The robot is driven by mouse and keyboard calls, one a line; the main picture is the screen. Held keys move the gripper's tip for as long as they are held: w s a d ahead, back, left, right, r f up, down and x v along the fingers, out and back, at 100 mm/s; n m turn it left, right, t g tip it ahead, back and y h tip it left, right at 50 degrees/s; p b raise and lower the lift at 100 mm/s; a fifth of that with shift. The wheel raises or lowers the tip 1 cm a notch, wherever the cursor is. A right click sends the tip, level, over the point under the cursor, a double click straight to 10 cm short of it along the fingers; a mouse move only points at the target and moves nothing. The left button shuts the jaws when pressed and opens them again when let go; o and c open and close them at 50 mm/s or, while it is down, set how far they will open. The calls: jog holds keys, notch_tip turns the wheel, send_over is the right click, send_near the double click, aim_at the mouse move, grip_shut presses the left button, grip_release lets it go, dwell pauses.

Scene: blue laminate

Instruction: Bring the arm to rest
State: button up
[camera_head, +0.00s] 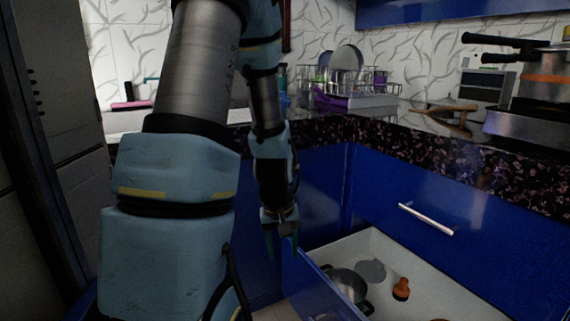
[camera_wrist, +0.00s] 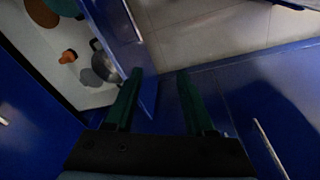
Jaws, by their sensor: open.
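My arm rises through the left and middle of the head view and bends down to my gripper (camera_head: 281,240). The gripper hangs fingers-down in front of the blue cabinets, beside the left edge of an open drawer (camera_head: 440,290). In the wrist view my gripper (camera_wrist: 157,92) shows two dark green fingers set apart with nothing between them. The left finger appears close to the edge of the drawer front (camera_wrist: 122,45); I cannot tell whether they touch.
The drawer holds a metal pot (camera_head: 346,284), a grey disc (camera_head: 372,270) and an orange-brown item (camera_head: 401,289). A dish rack (camera_head: 345,88) and a stove with pans (camera_head: 540,90) stand on the dark counter (camera_head: 400,140). Bare floor (camera_wrist: 200,30) lies beyond the drawer front.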

jog(key=s+a+r+m+p, duration=0.2)
jog(key=s+a+r, duration=0.4)
jog(key=r, duration=0.5)
notch_tip(320, 180, up, 19)
jog(key=p, duration=1.9)
jog(key=shift+w+r+y, duration=0.15)
jog(key=shift+r+y, duration=0.05)
jog(key=shift+y, duration=0.1)
